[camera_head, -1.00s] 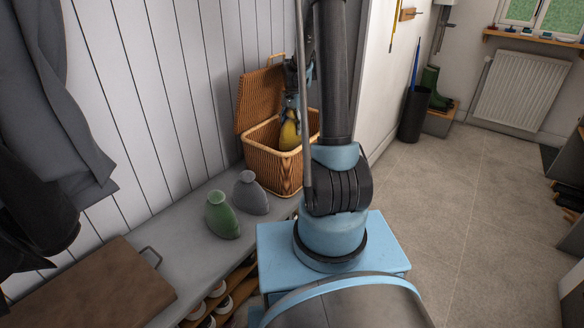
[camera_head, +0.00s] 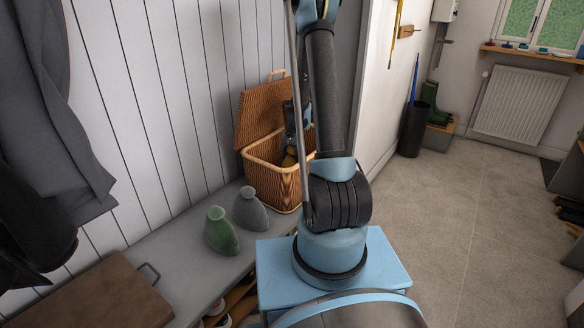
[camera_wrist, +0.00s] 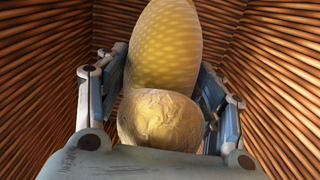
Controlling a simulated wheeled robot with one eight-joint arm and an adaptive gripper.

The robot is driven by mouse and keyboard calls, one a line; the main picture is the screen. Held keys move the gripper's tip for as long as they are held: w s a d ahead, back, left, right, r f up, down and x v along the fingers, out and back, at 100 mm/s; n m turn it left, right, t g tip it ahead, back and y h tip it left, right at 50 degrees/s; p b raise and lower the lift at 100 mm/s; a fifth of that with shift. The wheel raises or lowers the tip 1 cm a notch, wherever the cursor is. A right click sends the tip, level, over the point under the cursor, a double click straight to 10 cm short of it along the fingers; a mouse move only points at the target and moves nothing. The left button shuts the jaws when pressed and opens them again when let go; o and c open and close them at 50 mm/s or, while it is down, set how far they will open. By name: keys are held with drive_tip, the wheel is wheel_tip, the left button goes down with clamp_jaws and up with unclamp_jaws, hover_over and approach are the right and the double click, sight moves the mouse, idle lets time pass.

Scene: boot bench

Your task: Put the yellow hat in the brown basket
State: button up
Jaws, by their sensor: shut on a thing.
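The brown basket (camera_head: 284,184) is woven wicker and stands at the far end of the grey bench. Its lid (camera_head: 262,111) is raised against the wall. The yellow hat (camera_head: 289,158) shows as a small patch inside the basket's opening, mostly hidden by my arm. In the wrist view the yellow hat (camera_wrist: 164,45) has a knitted part and a rounder, paler part nearer the camera. My gripper (camera_wrist: 160,100) is shut on it, a finger on each side. Wicker walls surround both, so gripper and hat are inside the basket. Whether the hat touches the basket floor is hidden.
A brown board (camera_head: 95,295) with a handle lies nearer. Open floor (camera_head: 430,215) is to the right.

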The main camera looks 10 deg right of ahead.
drive_tip(key=shift+f, duration=1.2)
drive_tip(key=o, duration=1.1)
drive_tip(key=shift+f, duration=0.1)
